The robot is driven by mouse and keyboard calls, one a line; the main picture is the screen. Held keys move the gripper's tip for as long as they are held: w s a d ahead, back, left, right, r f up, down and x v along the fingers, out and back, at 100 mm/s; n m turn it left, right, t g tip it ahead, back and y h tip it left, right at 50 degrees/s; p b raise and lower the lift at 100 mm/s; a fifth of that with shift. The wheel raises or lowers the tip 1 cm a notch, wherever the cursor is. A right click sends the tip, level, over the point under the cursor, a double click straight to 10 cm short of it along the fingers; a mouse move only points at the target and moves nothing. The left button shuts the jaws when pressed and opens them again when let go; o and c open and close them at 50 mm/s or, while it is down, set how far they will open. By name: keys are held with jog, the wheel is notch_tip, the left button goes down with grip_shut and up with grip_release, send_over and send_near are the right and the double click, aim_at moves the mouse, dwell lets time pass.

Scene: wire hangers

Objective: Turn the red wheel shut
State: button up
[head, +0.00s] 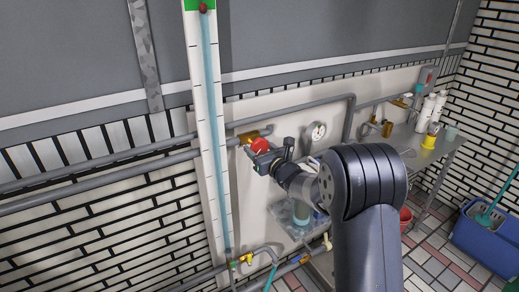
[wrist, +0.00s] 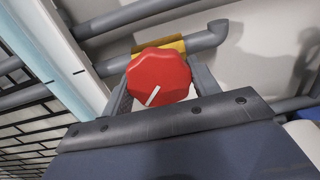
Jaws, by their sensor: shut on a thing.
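The fingertips are partly hidden behind the wheel's rim.
The tall gauge (head: 211,120) with a blue column stands close left of the wheel. A round dial (head: 316,131) is on the wall to the right. A steel counter (head: 428,150) with bottles, a red bucket (head: 405,218) and a blue mop bucket (head: 487,235) stand farther right.

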jog(key=shift+c, duration=1.2)
